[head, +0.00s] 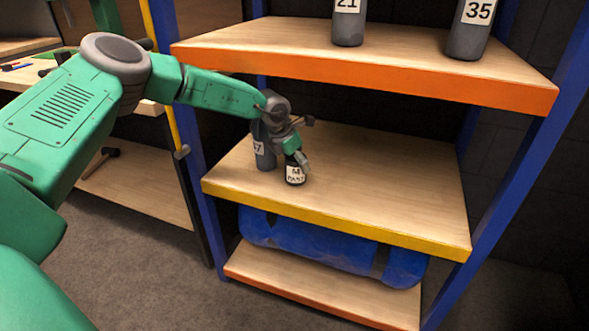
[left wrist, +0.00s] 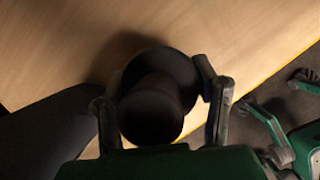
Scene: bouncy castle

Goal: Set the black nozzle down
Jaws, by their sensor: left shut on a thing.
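The black nozzle (head: 294,174), with a white label, is upright at the middle shelf (head: 380,180), close to its yellow front edge. My left gripper (head: 296,158) is around its upper part and shut on it. In the left wrist view the nozzle (left wrist: 155,97) shows from above between the two fingers (left wrist: 165,110), over the wooden board. I cannot tell for sure whether its base touches the board.
A grey labelled bottle (head: 263,150) stands just left of the nozzle. Two more, numbered 21 (head: 349,22) and 35 (head: 470,28), stand on the orange-edged upper shelf (head: 400,62). A blue rolled item (head: 320,245) lies on the bottom shelf. The middle shelf's right side is clear.

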